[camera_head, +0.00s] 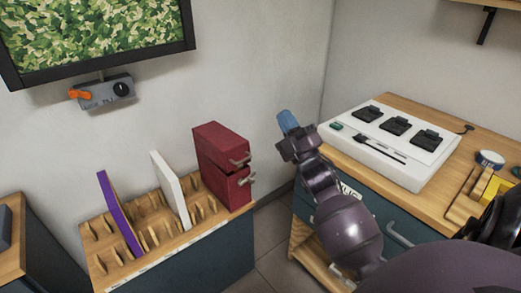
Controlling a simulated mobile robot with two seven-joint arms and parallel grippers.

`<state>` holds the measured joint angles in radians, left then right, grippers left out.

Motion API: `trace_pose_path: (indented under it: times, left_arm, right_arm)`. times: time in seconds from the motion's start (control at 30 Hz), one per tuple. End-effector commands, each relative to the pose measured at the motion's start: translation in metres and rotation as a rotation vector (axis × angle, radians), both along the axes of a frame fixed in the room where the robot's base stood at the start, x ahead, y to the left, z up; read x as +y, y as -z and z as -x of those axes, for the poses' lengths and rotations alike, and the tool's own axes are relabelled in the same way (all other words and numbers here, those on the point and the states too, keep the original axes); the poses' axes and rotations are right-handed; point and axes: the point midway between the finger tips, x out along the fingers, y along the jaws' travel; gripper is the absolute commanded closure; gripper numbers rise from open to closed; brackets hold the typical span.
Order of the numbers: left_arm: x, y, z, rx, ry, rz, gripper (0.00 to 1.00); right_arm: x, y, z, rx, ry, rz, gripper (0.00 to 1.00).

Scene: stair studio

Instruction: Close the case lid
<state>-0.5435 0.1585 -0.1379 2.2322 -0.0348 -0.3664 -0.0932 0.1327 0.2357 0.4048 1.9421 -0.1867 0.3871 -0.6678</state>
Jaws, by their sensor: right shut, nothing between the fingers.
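A dark red case (221,160) stands in the wooden rack, left of centre. It has an upper and a lower part with a dark gap between them on its right side, and metal fittings stick out there. I cannot tell how far its lid is open. My right gripper (288,122) is at the end of the purple arm, to the right of the case and apart from it in the picture. It points up and is shut, with blue at its tip and nothing held. My left gripper is not in view.
The slotted rack (160,251) also holds a purple panel (120,214) and a white panel (170,189). A white console (390,146) with black switches sits on the right desk (437,197). A grey box (104,93) with an orange handle hangs under the screen (95,35).

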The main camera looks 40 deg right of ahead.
Motion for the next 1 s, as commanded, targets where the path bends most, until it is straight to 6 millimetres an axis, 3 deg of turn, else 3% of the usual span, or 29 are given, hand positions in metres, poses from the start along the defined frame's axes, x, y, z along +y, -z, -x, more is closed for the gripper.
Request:
trace_pose_path:
  times: [0.03, 0.17, 0.27, 0.5, 0.6, 0.83, 1.0]
  left_arm:
    - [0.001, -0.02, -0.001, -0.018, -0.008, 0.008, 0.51]
    - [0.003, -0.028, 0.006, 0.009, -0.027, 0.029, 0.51]
    - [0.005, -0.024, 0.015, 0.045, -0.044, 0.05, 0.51]
    - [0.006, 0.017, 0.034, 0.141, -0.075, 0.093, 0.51]
    - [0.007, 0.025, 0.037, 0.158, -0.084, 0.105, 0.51]
    - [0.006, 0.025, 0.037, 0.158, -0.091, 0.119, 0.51]
    - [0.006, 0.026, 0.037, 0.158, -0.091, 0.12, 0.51]
  right_arm:
    - [-0.003, -0.025, 0.001, 0.021, -0.03, -0.061, 1.0]
    - [-0.007, -0.024, -0.007, 0.176, -0.119, -0.274, 1.0]
    - [-0.007, -0.003, -0.015, 0.341, -0.187, -0.483, 1.0]
    - [0.014, 0.089, -0.024, 0.718, -0.284, -0.987, 1.0]
    - [0.019, 0.112, -0.022, 0.808, -0.291, -1.145, 1.0]
    - [0.022, 0.126, -0.019, 0.872, -0.282, -1.293, 1.0]
    - [0.022, 0.131, -0.032, 0.87, -0.283, -1.297, 1.0]
